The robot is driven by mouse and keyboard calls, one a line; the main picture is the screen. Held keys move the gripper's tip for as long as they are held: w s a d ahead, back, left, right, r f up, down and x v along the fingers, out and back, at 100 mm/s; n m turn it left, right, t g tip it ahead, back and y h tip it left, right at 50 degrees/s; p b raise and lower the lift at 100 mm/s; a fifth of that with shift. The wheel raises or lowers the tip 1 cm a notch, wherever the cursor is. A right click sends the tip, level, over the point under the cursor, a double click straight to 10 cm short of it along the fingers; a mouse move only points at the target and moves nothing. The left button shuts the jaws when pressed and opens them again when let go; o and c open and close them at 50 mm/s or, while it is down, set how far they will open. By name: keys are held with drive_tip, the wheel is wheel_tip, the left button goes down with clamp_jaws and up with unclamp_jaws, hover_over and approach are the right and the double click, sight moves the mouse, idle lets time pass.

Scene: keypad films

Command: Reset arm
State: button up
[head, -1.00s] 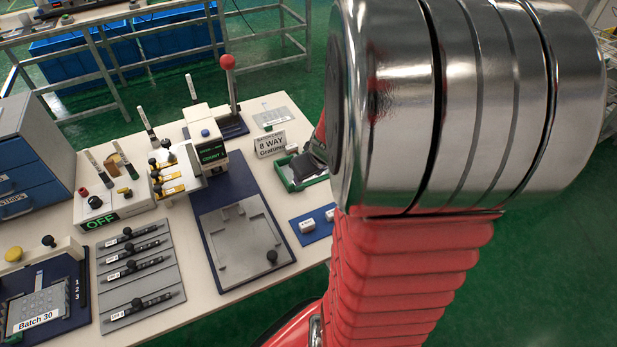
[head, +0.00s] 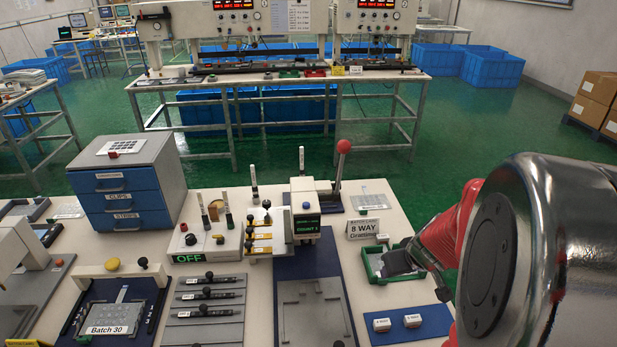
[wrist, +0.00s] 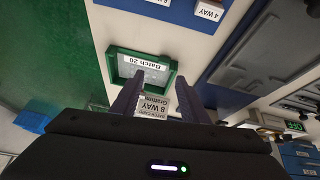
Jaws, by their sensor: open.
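My gripper (head: 402,260) is at the right of the table in the head view, in front of or over a small green tray (head: 372,262). The head view does not settle its height. In the wrist view my gripper (wrist: 158,95) has its two dark fingers apart, with nothing held between them. Beyond the fingers, the green tray (wrist: 175,78) holds a plate labelled "Batch 20" (wrist: 145,66). The white "8 WAY" sign (wrist: 153,103) shows through the gap between the fingers. My red and chrome arm fills the right of the head view.
The "8 WAY" sign (head: 366,229) stands behind the tray. A red-knobbed lever (head: 342,165) and a counter press (head: 304,215) stand left of it. A blue pad (head: 437,322) with two white blocks lies in front. Open green floor lies at the right.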

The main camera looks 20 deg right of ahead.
drive_tip(key=s+a+r, duration=0.3)
drive_tip(key=a+r, duration=0.2)
drive_tip(key=a, duration=0.3)
drive_tip(key=s+a+r+n+y, duration=0.1)
drive_tip(key=s+a+r, duration=0.2)
drive_tip(key=a+r, duration=0.2)
drive_tip(key=s+a+r+n, duration=0.1)
drive_tip(key=s+a+r, duration=0.2)
drive_tip(key=a, duration=0.9)
wheel_tip(320, 180, up, 2)
drive_tip(key=shift+r+y, duration=0.2)
drive_tip(key=shift+y, duration=0.2)
drive_tip(key=shift+a, duration=0.1)
